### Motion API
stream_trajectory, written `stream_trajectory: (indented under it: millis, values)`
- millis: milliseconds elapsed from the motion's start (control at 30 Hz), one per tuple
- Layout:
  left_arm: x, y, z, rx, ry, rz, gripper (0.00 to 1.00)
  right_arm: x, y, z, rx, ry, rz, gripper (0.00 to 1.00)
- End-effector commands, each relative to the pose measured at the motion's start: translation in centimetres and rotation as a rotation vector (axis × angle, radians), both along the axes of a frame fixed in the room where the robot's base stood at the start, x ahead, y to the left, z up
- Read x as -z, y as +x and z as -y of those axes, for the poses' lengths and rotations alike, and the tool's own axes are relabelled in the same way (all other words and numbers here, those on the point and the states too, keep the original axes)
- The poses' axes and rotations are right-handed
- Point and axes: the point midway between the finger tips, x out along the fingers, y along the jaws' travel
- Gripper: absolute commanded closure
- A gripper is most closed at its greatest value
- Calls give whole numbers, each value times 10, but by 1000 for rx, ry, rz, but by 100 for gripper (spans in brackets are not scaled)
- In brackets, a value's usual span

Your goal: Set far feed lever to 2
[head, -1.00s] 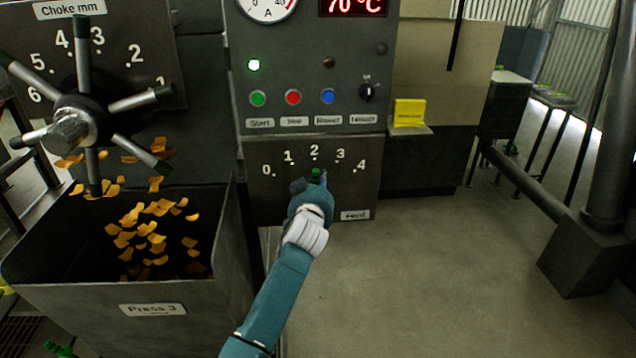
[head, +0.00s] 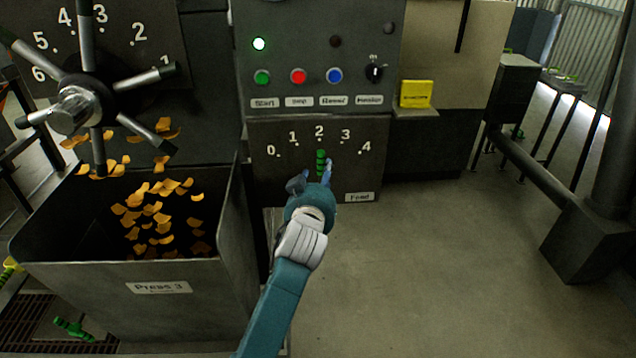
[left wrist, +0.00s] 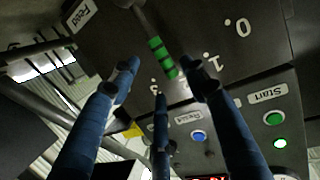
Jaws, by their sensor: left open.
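The feed lever with its green ribbed grip (head: 321,163) stands on the dark feed panel, below the arc of numbers 0 to 4. Its grip points up at the 2. In the left wrist view the green grip (left wrist: 162,58) also shows, with its tip between the 1 and the 3. My left gripper (head: 312,180) is just below and in front of the grip, and hides the lever's lower part. In the left wrist view its blue fingers (left wrist: 160,85) are spread, with the grip beyond their tips and not clasped. My right gripper is out of view.
Above the feed panel are a green, a red and a blue button (head: 335,76) and a black switch (head: 374,72). A bin of orange flakes (head: 165,287) and a spoked choke wheel (head: 75,107) stand at left.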

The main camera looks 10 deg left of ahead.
Motion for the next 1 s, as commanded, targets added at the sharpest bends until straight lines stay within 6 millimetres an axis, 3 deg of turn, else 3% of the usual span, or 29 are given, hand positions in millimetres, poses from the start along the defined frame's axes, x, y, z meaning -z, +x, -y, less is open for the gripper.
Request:
stream_trajectory:
  millis: [233,667,767,833,1000]
  values:
    - [-5,-29,3,0,-1,-1,55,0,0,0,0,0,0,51]
    - [-1,-32,3,3,3,-8,55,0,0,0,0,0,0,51]
    - [28,-33,6,17,17,-52,55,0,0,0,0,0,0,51]
    - [65,-36,9,36,32,-106,55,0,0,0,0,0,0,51]
    - [189,-63,15,102,73,-287,55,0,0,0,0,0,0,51]
